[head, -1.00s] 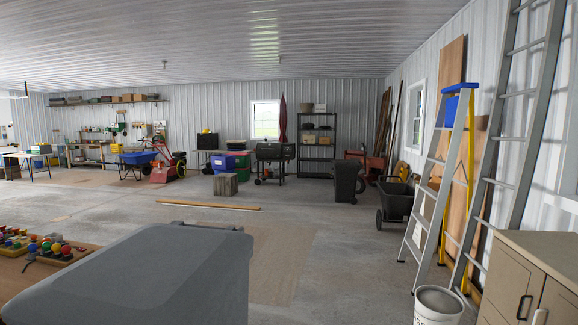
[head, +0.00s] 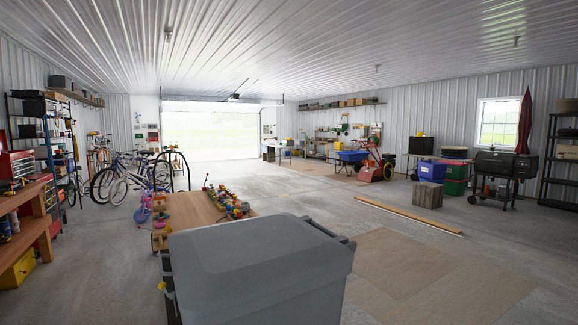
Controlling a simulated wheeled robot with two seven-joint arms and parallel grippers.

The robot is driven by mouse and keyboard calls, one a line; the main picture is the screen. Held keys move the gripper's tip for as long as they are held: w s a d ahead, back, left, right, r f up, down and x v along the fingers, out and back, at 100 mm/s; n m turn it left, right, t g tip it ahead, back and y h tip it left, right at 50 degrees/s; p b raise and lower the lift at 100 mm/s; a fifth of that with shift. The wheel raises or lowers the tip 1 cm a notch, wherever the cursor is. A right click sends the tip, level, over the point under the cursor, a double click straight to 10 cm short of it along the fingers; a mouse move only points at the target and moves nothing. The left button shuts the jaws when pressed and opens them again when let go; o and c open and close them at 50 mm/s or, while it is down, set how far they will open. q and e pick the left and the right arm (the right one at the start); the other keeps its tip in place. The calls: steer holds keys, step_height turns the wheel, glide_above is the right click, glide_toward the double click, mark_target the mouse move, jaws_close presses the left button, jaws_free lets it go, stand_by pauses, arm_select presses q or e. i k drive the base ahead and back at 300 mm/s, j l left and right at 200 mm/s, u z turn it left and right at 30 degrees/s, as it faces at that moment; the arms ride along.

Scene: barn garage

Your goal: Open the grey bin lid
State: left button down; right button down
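The grey bin (head: 255,305) stands close in front of me at the bottom middle of the head view. Its grey lid (head: 250,250) lies shut on top, with a bar along its right rear edge (head: 325,227). The bin's lower part is cut off by the picture's edge. Neither of my grippers shows in this view.
A wooden table (head: 190,210) with colourful toys (head: 226,202) stands just behind the bin. A wooden workbench (head: 25,225) is at the left, and bicycles (head: 130,178) stand beyond. Open floor lies right of the bin, with a plank (head: 410,215) on it.

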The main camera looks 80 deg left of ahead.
mark_target(216, 269)
steer(key=i+j+u, duration=0.15)
steer(key=i+u, duration=0.8)
steer(key=i+l+u, duration=0.15)
steer(key=i+u, duration=0.3)
steer(key=i+l+u, duration=0.25)
steer(key=u, duration=0.2)
